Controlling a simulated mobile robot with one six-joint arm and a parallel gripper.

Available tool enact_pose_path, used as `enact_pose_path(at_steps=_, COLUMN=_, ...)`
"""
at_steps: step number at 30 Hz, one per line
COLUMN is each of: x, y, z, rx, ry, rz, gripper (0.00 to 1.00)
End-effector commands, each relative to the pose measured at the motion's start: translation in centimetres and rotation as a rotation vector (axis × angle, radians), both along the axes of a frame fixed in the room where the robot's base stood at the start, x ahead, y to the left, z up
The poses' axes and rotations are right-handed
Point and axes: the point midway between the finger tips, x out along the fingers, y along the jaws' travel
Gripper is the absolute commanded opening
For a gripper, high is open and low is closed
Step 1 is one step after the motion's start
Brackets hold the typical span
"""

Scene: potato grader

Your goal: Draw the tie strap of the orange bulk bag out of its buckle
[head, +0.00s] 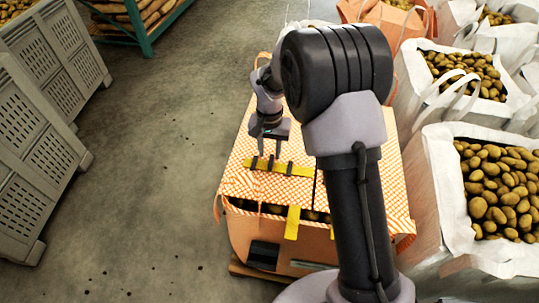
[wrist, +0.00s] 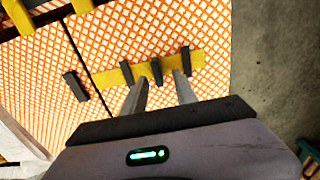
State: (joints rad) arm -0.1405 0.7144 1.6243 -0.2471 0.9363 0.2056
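The orange bulk bag (head: 235,185) has an orange-and-white checked top with a dark slit across it. A yellow tie strap (head: 305,170) lies across the top; it also shows in the wrist view (wrist: 111,76). Several dark bars cross the strap, one of them (wrist: 156,72) between my fingers in the picture. Another dark bar (wrist: 76,86) sits beyond the slit with no strap in it. I cannot tell which bar is the buckle. My gripper (head: 268,154) is above the strap, its fingers apart and empty; the fingertips (wrist: 160,80) appear close to the strap's near edge. Contact is unclear.
A second yellow strap (head: 292,223) hangs over the bag's front edge. The bag stands on a pallet (head: 240,267). White bags of potatoes (head: 445,175) crowd the right. Grey slatted crates (head: 35,150) stand at the left, with clear concrete floor (head: 150,150) between.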

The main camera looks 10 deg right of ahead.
Motion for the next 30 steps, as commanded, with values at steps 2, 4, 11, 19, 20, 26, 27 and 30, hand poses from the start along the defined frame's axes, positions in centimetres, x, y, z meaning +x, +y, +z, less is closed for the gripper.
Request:
enact_pose_path(at_steps=2, x=0.1, y=0.0, z=3.6, rx=0.0, ry=-0.005, rz=-0.001, gripper=0.35)
enact_pose_path(at_steps=4, x=0.1, y=0.0, z=6.1, rx=0.002, ry=-0.005, rz=-0.001, gripper=0.35)
enact_pose_path(at_steps=11, x=0.1, y=0.0, z=11.8, rx=0.001, ry=-0.003, rz=0.0, gripper=0.35)
enact_pose_path(at_steps=19, x=0.0, y=0.0, z=13.2, rx=0.001, ry=-0.001, rz=0.0, gripper=0.35)
enact_pose_path(at_steps=20, x=0.0, y=0.0, z=13.2, rx=0.001, ry=-0.001, rz=0.0, gripper=0.35)
enact_pose_path(at_steps=26, x=0.0, y=0.0, z=13.1, rx=0.001, ry=-0.001, rz=0.0, gripper=0.35)
enact_pose_path(at_steps=27, x=0.0, y=0.0, z=13.1, rx=0.001, ry=-0.001, rz=0.0, gripper=0.35)
enact_pose_path(at_steps=30, x=-0.2, y=0.0, z=13.6, rx=0.004, ry=-0.009, rz=-0.001, gripper=0.35)
